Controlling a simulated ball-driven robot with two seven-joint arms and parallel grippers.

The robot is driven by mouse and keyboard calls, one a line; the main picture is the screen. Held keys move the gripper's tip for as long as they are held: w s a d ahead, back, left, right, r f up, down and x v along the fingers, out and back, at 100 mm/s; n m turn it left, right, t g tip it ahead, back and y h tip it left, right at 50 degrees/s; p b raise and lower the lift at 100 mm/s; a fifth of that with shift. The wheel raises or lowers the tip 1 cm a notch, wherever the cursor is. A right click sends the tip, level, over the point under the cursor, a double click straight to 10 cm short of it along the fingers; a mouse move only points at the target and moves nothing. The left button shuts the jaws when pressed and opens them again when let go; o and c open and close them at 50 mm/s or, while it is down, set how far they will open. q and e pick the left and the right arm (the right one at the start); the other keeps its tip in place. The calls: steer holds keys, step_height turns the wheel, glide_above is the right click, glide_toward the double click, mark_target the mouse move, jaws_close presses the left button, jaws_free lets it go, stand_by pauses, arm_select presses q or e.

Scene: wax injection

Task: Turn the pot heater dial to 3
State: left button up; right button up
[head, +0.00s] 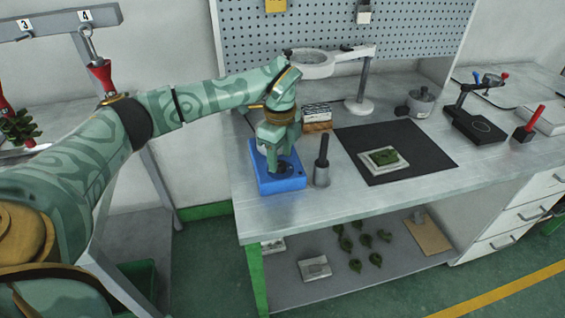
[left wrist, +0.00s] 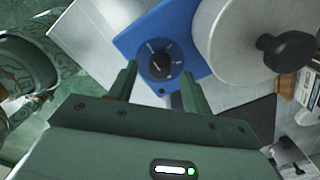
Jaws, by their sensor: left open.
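The pot heater is a blue box (head: 284,182) at the left front corner of the bench, with a grey pot on top, mostly hidden behind my left gripper in the head view. In the left wrist view, its blue face (left wrist: 201,64) carries a dark round dial (left wrist: 161,62) with light tick marks around it. The pot (left wrist: 232,35) and its black lid knob show to the right of the dial. My left gripper (left wrist: 161,80) is open, with its two fingers on either side of the dial; I cannot tell whether they touch it. My right gripper is not in view.
A dark grey handled tool (head: 322,165) stands just right of the heater. A black mat (head: 430,150) with a green piece on a light block lies further right. A ring lamp (head: 359,105) stands behind. The bench's front strip is clear.

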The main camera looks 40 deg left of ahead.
arm_select(q)
steer(key=shift+f, duration=0.85)
steer(key=c, duration=1)
steer(key=shift+o, duration=0.2)
steer(key=shift+r, duration=0.1)
